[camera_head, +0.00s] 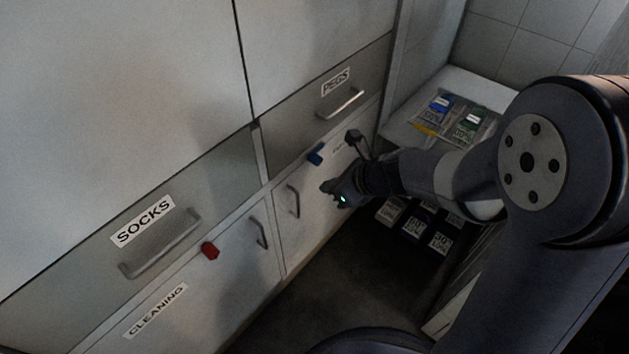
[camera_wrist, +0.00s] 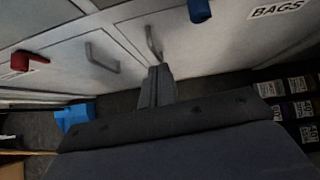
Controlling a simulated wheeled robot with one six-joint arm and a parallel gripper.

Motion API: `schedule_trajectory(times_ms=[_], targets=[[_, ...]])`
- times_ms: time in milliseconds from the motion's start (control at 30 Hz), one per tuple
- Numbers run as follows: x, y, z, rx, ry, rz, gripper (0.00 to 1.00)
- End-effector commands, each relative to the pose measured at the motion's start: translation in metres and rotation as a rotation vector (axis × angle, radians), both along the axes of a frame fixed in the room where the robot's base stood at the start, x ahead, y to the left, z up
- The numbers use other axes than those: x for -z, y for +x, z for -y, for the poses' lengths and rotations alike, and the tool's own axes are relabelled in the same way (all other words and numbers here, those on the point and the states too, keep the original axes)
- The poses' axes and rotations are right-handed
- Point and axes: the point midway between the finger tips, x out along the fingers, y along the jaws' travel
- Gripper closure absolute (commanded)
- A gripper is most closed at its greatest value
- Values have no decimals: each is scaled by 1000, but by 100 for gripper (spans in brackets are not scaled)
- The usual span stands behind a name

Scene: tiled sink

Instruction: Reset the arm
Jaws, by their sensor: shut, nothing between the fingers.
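My gripper (camera_head: 330,187) is shut and empty at the end of my arm, in front of the lower cabinet doors in the head view. In the wrist view my gripper (camera_wrist: 158,72) shows its fingers together, close below a cabinet handle (camera_wrist: 153,42) in the picture. Whether it touches that handle cannot be told. My arm reaches in from the right of the head view and hides part of the cabinet front and the shelf area.
Drawers labelled SOCKS (camera_head: 143,221) and PEGS (camera_head: 335,83) are closed. A red knob (camera_head: 210,251) and a blue knob (camera_head: 316,154) stick out. Labelled boxes (camera_head: 414,226) stand low behind my arm; packets (camera_head: 450,118) lie above. A blue object (camera_wrist: 75,115) is on the floor.

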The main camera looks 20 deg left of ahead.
Motion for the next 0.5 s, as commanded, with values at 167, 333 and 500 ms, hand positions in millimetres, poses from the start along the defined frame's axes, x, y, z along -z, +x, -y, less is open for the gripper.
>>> schedule_trajectory(times_ms=[167, 333, 500], targets=[[-16, -6, 14, 1, -1, 0, 100], [-18, -8, 18, 0, -2, -1, 100], [-18, -7, 18, 0, -2, -1, 100]])
